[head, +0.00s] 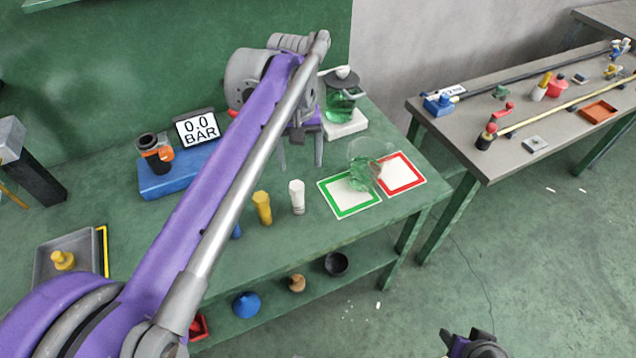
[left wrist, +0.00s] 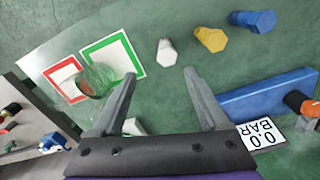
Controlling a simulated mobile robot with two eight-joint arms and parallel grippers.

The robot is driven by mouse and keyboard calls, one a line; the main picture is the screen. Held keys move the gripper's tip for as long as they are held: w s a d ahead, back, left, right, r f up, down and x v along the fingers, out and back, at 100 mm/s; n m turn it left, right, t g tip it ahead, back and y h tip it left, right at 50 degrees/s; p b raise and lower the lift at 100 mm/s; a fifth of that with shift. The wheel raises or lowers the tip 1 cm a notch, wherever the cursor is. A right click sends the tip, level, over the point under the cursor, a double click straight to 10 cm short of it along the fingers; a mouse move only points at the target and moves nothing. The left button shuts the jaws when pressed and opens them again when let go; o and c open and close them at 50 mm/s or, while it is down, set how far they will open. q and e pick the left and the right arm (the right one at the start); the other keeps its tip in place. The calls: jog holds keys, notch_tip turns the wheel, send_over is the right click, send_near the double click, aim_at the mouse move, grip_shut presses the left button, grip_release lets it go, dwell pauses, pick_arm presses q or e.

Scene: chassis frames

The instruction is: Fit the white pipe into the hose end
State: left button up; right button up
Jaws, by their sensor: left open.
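The white pipe (head: 297,197) stands upright on the green bench, beside a yellow one. In the left wrist view the white pipe (left wrist: 167,52) lies just beyond the gap between my fingertips. My left gripper (head: 300,161) is open and empty, pointing down behind the pipe and apart from it; both fingers show in the left wrist view (left wrist: 160,74). An orange-and-black fitting (head: 156,152), likely the hose end, sits on a blue block, also at the right edge of the left wrist view (left wrist: 301,104). Part of my right arm's end (head: 474,345) shows at the bottom; its jaws are unclear.
A yellow pipe (head: 262,208) is close left of the white one; a blue one is mostly hidden by my arm. Right of it are green-framed (head: 340,207) and red-framed mats with a clear green-tinted vessel (head: 365,174). A gauge (head: 198,128) reads 0.0 BAR.

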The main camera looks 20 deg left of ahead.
aim_at(296, 185)
pick_arm(q)
jog(key=f, duration=0.4)
jog(key=shift+s+a+f, duration=0.15)
jog(key=shift+s+f, duration=0.1)
jog(key=shift+s, duration=0.1)
jog(key=shift+a+f+b, duration=0.2)
jog(key=shift+f, duration=1.35)
jog(key=shift+a+f+b, duration=0.15)
jog(key=shift+f+b, duration=0.05)
jog(key=shift+f, duration=1.35)
jog(key=shift+c, duration=0.3)
grip_shut()
